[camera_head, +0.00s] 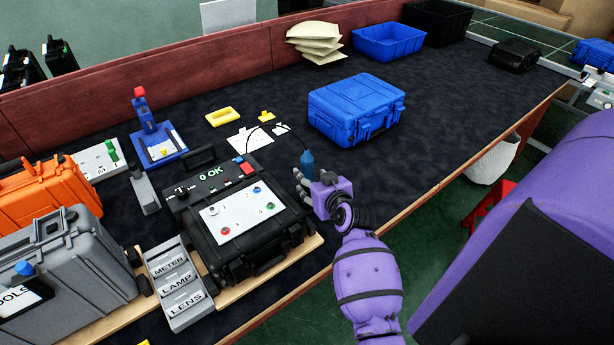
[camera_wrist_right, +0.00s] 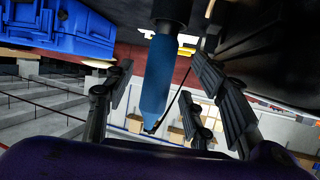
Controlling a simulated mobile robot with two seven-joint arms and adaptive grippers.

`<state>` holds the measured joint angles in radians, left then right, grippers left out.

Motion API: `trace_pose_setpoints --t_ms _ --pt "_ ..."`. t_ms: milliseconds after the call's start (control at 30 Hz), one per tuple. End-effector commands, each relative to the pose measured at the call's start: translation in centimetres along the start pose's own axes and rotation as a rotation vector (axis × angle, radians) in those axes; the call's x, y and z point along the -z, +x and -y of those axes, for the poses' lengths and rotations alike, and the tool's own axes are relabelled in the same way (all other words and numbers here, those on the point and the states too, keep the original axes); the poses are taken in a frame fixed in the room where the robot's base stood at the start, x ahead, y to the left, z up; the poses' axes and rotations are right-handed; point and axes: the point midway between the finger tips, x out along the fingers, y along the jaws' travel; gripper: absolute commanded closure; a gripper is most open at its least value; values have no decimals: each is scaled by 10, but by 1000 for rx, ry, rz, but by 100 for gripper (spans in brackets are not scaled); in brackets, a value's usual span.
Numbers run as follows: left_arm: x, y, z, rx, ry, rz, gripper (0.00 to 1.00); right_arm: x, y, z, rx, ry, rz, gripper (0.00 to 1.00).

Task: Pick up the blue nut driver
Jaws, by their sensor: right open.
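The blue nut driver (camera_head: 307,161) stands roughly upright beside the black test case, with a thin dark cable near it. In the right wrist view the nut driver (camera_wrist_right: 157,82) has a blue body and a dark collar. My right gripper (camera_head: 303,186) is just in front of it in the head view. In the wrist view my right gripper (camera_wrist_right: 163,85) has its fingers spread on both sides of the nut driver, with gaps visible, and it is not closed on it. My left gripper is not in view.
The black test case (camera_head: 255,246) with a white panel and the "0 OK" display is close on the left. A closed blue case (camera_head: 352,103) stands behind the nut driver. A labelled parts tray (camera_head: 172,280) and grey toolbox (camera_head: 62,270) are at lower left. The dark mat (camera_head: 440,100) is clear at right.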

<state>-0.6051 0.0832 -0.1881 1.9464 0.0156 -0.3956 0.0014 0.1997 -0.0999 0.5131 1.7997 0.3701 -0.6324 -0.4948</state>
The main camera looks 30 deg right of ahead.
Motion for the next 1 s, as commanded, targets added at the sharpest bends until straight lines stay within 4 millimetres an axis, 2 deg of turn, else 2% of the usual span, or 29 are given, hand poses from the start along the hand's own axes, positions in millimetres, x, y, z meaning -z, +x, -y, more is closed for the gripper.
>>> trace_pose_setpoints --t_ms 200,300,567,967,1000 --pt "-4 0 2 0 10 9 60 1 36 1 1 1 -2 49" --pt "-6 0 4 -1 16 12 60 1 46 0 0 1 -1 49" --pt "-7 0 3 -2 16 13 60 1 49 0 0 0 -2 49" --pt "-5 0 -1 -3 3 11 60 1 48 0 0 0 -1 99" --pt "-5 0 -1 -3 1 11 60 1 48 0 0 0 -1 100"
